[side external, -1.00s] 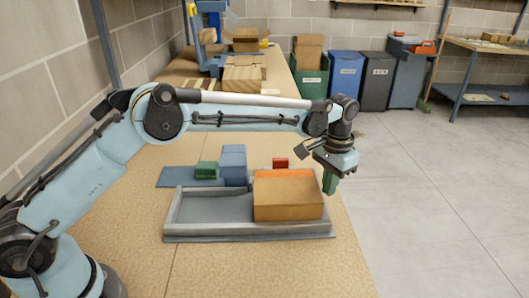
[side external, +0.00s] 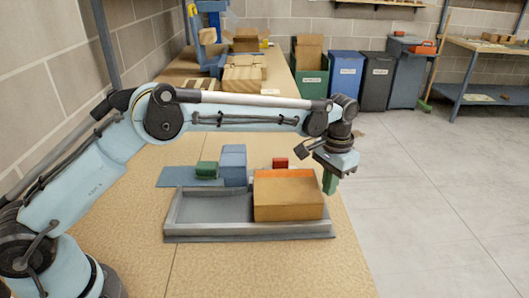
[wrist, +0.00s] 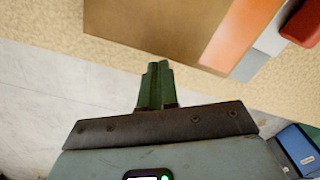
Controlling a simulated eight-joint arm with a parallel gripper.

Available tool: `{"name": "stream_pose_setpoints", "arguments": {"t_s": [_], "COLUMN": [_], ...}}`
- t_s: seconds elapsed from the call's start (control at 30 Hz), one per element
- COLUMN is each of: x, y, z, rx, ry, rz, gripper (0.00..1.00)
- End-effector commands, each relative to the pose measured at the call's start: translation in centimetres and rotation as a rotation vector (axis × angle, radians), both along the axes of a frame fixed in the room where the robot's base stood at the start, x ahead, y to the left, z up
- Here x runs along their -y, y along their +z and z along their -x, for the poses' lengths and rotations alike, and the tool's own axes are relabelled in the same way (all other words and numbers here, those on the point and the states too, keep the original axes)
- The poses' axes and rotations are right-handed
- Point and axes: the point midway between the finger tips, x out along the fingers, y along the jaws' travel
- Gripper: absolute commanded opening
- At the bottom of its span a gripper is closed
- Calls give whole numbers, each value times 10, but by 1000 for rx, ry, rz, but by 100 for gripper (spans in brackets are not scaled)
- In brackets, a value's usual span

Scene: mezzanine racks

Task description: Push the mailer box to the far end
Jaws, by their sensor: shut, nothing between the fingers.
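The mailer box (side external: 288,199), brown with an orange strip along its back edge, sits in the right part of a low-walled grey tray (side external: 250,231). The left part of the tray is empty. In the wrist view the box (wrist: 165,25) fills the top, its orange strip to the right. My gripper (side external: 329,190) has green fingers, which are shut and empty. It hangs just right of the box, near the tray's right end. In the wrist view the shut fingers (wrist: 158,66) point toward the box with a visible gap.
Behind the tray are a blue block (side external: 233,165), a green block (side external: 206,169) on a blue mat (side external: 176,178), and a red block (side external: 280,163). The bench's right edge is close to my gripper, with open floor beyond. Cartons (side external: 243,78) stand farther back.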

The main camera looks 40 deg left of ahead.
Motion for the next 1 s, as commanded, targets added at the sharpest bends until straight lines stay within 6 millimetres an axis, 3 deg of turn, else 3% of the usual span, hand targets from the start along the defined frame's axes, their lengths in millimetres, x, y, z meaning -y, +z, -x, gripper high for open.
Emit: {"name": "stream_pose_setpoints", "arguments": {"t_s": [1.0], "x": [0], "y": [-31], "z": [0], "rx": [0], "ry": [0], "rz": [0], "gripper": [0]}}
